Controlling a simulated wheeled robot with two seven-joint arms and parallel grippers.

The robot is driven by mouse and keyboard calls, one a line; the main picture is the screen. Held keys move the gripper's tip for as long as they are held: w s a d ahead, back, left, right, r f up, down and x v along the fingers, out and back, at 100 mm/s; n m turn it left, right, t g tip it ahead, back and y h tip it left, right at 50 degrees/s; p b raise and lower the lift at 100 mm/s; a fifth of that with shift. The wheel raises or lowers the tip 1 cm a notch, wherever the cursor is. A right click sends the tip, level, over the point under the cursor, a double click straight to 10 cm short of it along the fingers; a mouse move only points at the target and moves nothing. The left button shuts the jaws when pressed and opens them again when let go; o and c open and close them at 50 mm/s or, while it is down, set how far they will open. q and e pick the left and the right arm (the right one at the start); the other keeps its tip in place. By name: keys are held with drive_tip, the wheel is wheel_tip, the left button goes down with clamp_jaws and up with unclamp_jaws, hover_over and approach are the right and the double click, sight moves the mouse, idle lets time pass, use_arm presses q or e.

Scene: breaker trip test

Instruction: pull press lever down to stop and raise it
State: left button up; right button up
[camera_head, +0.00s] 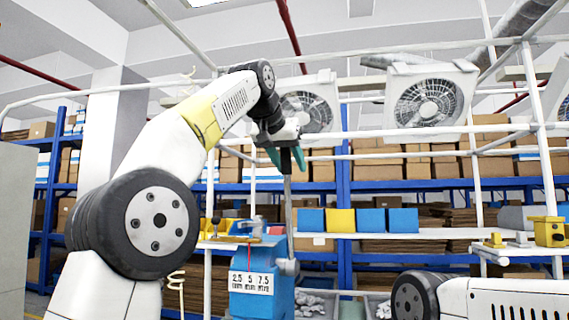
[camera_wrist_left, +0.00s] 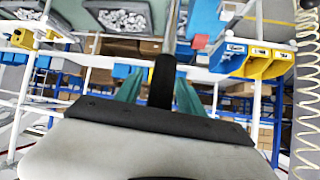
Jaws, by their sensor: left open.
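The blue press (camera_head: 262,292) stands at the lower middle of the head view, with a white label reading 2.5, 5 and 7.5. Its grey press lever (camera_head: 289,215) points almost straight up from a round pivot at the press's right side. My left gripper (camera_head: 287,159), with teal fingers, is at the lever's top end. In the left wrist view, the lever's dark grip (camera_wrist_left: 162,80) lies between the two spread fingers of the left gripper (camera_wrist_left: 158,88). I cannot tell whether either finger touches it. My right gripper is out of view.
A white shelf (camera_head: 345,236) with blue and yellow bins (camera_head: 341,220) runs behind the press. My right arm shows at the lower right. White frame bars and fans (camera_head: 428,100) are above, and blue racks with boxes stand farther back.

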use_arm(q)
drive_tip(key=v, duration=0.8)
idle(0.7)
